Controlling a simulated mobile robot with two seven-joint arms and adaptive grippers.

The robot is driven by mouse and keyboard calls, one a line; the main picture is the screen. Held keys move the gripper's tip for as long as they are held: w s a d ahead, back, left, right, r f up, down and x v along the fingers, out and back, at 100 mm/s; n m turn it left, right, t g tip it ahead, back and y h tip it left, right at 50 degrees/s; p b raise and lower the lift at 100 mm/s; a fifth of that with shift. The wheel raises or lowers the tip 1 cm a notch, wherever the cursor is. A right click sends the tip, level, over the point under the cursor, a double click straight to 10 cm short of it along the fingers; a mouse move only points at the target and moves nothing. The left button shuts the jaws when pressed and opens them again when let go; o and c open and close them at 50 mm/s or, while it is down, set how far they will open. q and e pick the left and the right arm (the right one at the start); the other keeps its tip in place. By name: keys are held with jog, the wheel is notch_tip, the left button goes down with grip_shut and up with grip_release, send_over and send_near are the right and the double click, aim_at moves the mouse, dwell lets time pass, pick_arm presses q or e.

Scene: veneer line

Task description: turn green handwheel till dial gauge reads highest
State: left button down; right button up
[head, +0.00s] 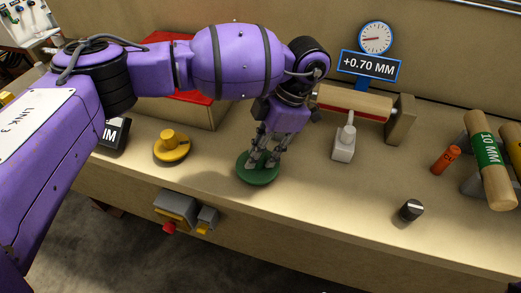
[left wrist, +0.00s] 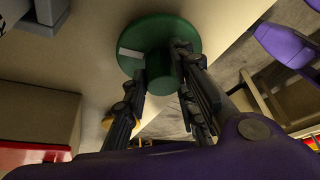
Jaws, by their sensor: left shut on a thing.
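The green handwheel (head: 257,174) lies flat on the bench top in the middle of the head view. My left gripper (head: 262,160) comes down on it from above and is shut on its raised hub. In the left wrist view the fingers (left wrist: 167,85) sit on either side of the green hub, and a pale mark (left wrist: 130,53) shows on the disc (left wrist: 158,32). The dial gauge (head: 375,38) has a white face with a blue rim, its red needle pointing left. The blue-framed display (head: 370,67) below it reads +0.70 MM. My right gripper is not in view.
A yellow knob (head: 171,146) stands left of the handwheel, and a red-topped box (head: 190,108) is behind. A roller (head: 352,103), a light grey toggle (head: 344,142), a black knob (head: 411,210) and a 10 MM roll (head: 488,155) are to the right. A switch box (head: 180,210) hangs in front.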

pick_arm(q)
jog(key=shift+w+a+r, duration=0.2)
jog(key=shift+w+a, duration=0.05)
jog(key=shift+w, duration=0.05)
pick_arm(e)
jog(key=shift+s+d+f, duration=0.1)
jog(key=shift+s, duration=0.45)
pick_arm(q)
jog(key=c, duration=1.5)
grip_release()
jog(key=shift+c, duration=0.2)
jog(key=shift+s+f, duration=0.1)
jog(key=shift+f, duration=0.05)
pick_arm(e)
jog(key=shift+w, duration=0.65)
pick_arm(q)
jog(key=shift+d, duration=0.15)
jog(key=v, duration=1.2)
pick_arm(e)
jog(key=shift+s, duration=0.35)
